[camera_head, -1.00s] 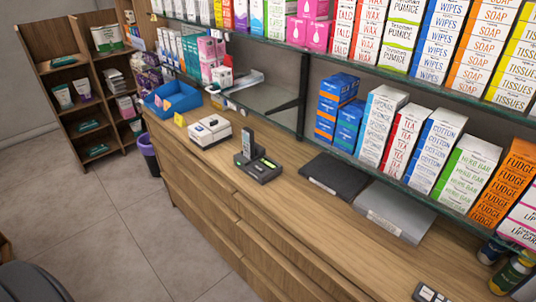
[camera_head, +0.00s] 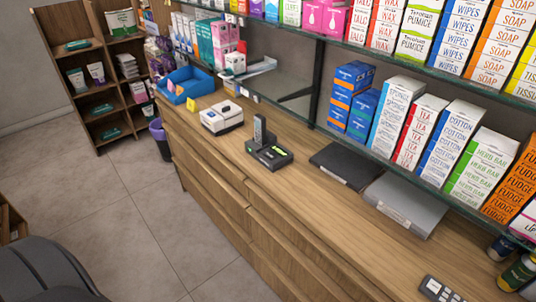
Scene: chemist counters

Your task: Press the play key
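A dark phone base (camera_head: 270,155) with a small green display stands on the wooden counter near the middle of the view. A cordless handset (camera_head: 259,130) stands upright in it. The keys on the base are too small to tell apart, so I cannot make out which one is the play key. Neither of my grippers is in view.
The counter (camera_head: 310,215) is clear in front of the phone. A white device (camera_head: 221,117) and blue tray (camera_head: 184,86) stand to its left. A black flat case (camera_head: 345,165) and grey one (camera_head: 405,204) lie to its right. A glass shelf (camera_head: 410,80) overhangs the back.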

